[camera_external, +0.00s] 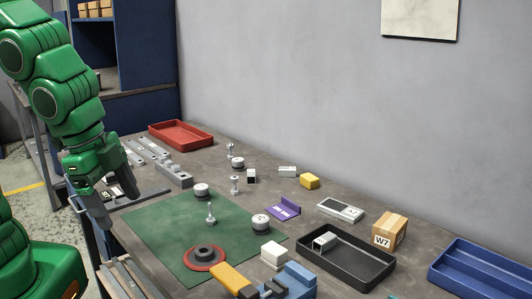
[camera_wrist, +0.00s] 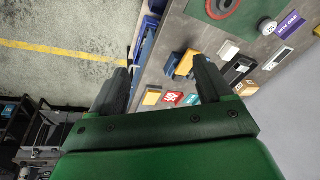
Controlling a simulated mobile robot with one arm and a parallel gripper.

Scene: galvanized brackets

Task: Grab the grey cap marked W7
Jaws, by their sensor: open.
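Several round grey caps are in the external view. One cap (camera_external: 260,221) sits at the right edge of the green mat, one (camera_external: 202,190) at the mat's far edge, and one (camera_external: 238,162) farther back. Dark marks show on their tops, too small to read. A cardboard box (camera_external: 385,231) on the right shows the label W7. My gripper (camera_external: 117,200) is open and empty at the left, near the table's left edge and apart from the caps. In the wrist view the open fingers (camera_wrist: 162,82) show with nothing between them; one cap (camera_wrist: 267,25) shows at the upper right.
The green mat (camera_external: 155,232) carries a red ring (camera_external: 190,262) and an upright bolt. A black tray (camera_external: 345,278), blue tray (camera_external: 480,272) and red tray (camera_external: 180,134) stand around. A purple bracket (camera_external: 285,209), grey device (camera_external: 340,210) and yellow block (camera_external: 309,181) lie between.

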